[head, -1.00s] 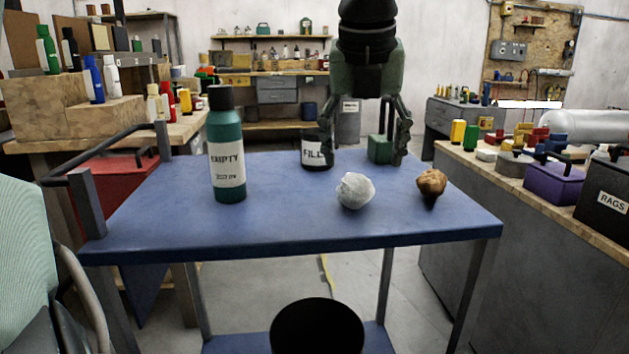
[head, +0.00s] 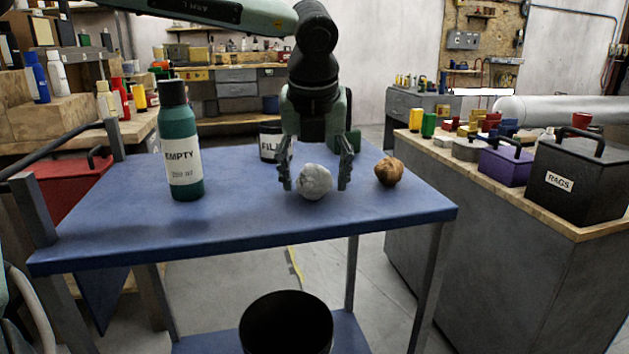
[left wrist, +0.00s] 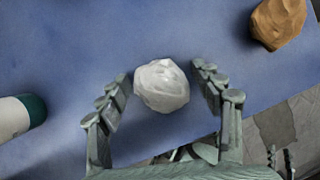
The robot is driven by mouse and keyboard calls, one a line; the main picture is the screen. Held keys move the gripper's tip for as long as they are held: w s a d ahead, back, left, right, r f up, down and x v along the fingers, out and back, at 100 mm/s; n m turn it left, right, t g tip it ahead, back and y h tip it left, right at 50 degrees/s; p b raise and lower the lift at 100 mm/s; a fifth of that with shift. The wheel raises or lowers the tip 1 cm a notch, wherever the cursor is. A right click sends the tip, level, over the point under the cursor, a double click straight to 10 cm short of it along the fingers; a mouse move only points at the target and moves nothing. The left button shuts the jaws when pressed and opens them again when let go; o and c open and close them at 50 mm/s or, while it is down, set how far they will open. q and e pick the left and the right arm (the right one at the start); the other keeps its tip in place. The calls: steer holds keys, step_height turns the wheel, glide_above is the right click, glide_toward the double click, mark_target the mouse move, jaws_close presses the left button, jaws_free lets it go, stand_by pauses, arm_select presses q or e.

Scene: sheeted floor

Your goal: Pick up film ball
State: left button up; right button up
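The film ball, a crumpled whitish-grey ball (head: 314,182), rests on the blue cart top (head: 240,225). It also shows in the left wrist view (left wrist: 162,85), between the fingers with a gap on either side. My left gripper (head: 316,180) is open and points down at the ball, one finger to each side of it. In the left wrist view the open left gripper (left wrist: 165,95) holds nothing.
A brown crumpled ball (head: 389,171) lies right of the film ball. A green bottle marked EMPTY (head: 181,150) stands to the left, and a dark container marked FILL (head: 270,143) behind. A black bin (head: 286,325) stands on the lower shelf.

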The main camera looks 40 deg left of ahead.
arm_select(q)
steer(key=c, duration=0.9)
steer(key=shift+c, duration=0.2)
steer(key=shift+r, duration=0.1)
